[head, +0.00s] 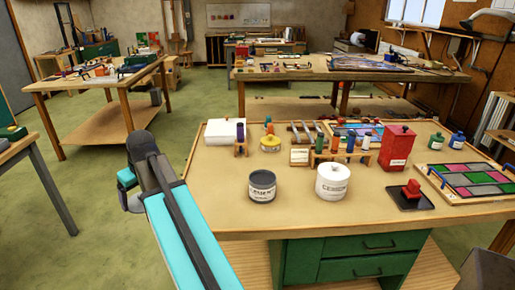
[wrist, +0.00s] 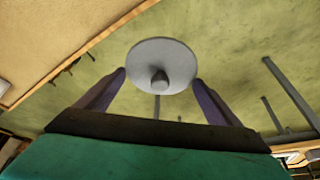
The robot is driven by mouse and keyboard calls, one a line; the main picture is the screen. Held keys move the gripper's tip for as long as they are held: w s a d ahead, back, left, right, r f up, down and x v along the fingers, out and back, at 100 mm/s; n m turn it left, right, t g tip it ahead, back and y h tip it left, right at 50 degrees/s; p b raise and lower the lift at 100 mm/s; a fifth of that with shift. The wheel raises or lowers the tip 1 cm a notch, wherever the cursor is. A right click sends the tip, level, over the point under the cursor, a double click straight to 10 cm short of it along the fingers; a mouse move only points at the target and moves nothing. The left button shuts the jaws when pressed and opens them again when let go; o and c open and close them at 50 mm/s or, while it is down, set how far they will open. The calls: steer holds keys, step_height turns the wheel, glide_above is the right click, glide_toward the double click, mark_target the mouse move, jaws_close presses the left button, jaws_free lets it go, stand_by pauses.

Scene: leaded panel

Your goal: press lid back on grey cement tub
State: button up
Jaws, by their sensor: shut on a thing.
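My gripper (wrist: 160,80) is shut on a pale grey round lid (wrist: 163,58) with a darker knob, held between its two purple fingers in the wrist view. Green floor shows behind the lid, and the table edge is off to the upper left. The grey cement tub (head: 262,187) stands upright on the workbench in the head view, dark grey with a white label. Its top looks dark; I cannot tell the inside clearly. My arm reaches up left of the bench, away from the tub. The fingers and lid cannot be made out in the head view.
A white tub (head: 332,184) stands just right of the grey tub. Behind are a yellow round container (head: 270,144), bottles on a wooden rack (head: 345,156) and a red canister (head: 397,148). A leaded panel (head: 474,180) lies at right. The bench's front left (head: 215,205) is clear.

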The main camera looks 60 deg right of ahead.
steer(key=s+d+r+p, duration=0.2)
steer(key=s+d+p, duration=0.2)
steer(key=s+d, duration=0.4)
steer(key=s+d+r+p, duration=0.2)
steer(key=s+d+p, duration=0.2)
steer(key=s+d, duration=0.5)
steer(key=s+d+r+m+p, duration=0.1)
steer(key=s+d+p, duration=0.3)
steer(key=s+d, duration=0.5)
steer(key=d+r, duration=0.1)
steer(key=d, duration=0.8)
steer(key=shift+d+r+h, duration=0.25)
steer(key=shift+r+h, duration=0.05)
steer(key=shift+r, duration=0.1)
steer(key=shift+f, duration=0.15)
steer(key=shift+f+b, duration=1.7)
steer(key=shift+f, duration=1.4)
steer(key=shift+f, duration=0.1)
steer(key=o, duration=1)
